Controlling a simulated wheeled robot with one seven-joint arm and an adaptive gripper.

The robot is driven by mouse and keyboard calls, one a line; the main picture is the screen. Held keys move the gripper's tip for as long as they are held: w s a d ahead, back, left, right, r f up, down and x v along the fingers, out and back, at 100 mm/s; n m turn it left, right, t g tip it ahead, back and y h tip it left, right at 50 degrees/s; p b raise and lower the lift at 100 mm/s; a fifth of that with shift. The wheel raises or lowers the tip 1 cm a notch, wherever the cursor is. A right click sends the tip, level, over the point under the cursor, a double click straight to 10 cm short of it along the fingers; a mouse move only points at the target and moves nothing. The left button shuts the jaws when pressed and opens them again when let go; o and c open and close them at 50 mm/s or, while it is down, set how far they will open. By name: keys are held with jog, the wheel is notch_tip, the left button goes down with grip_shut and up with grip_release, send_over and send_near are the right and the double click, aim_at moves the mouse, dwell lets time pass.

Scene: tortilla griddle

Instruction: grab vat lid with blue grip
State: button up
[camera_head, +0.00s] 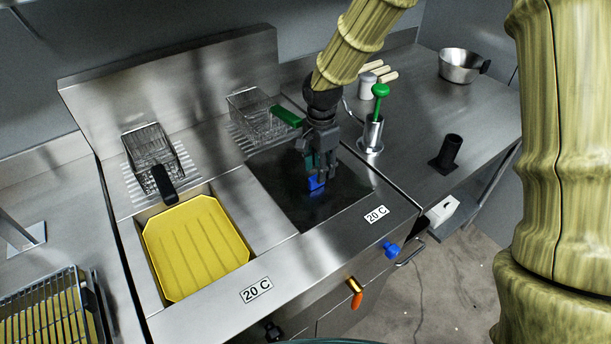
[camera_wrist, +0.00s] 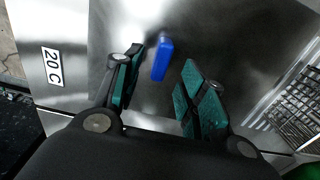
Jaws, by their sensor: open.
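The vat lid (camera_head: 340,196) is a dark, shiny metal plate over the right vat of the fryer. It also shows in the wrist view (camera_wrist: 205,35). Its blue grip (camera_head: 315,183) stands up near the middle of the lid. In the wrist view the blue grip (camera_wrist: 162,58) lies between and beyond my two finger pads, nearer the left one. My gripper (camera_head: 318,170) is open with teal pads and points down just above the grip. The fingers (camera_wrist: 155,95) do not visibly touch the grip.
The left vat holds a yellow ridged piece (camera_head: 195,247). A wire basket with a green handle (camera_head: 286,116) sits behind the lid, and one with a black handle (camera_head: 165,184) behind the left vat. A metal cup with a green-knobbed tool (camera_head: 380,91) stands right of my gripper.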

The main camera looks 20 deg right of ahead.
aim_at(317, 186)
jog(key=shift+w+f, duration=0.1)
jog(key=shift+s+a+f+p, duration=0.15)
jog(key=shift+s+f+p, duration=0.15)
jog(key=shift+s+p, duration=0.2)
jog(key=shift+a+f, duration=0.1)
jog(key=shift+f, duration=0.3)
jog(key=shift+w+f+p, duration=0.2)
jog(key=shift+f, duration=0.4)
jog(key=shift+w+f+p, duration=0.15)
jog(key=shift+w+f, duration=0.05)
jog(key=shift+f, duration=0.6)
jog(key=shift+s+f, duration=0.1)
jog(key=shift+s, duration=0.1)
jog(key=shift+w+f, duration=0.1)
grip_shut()
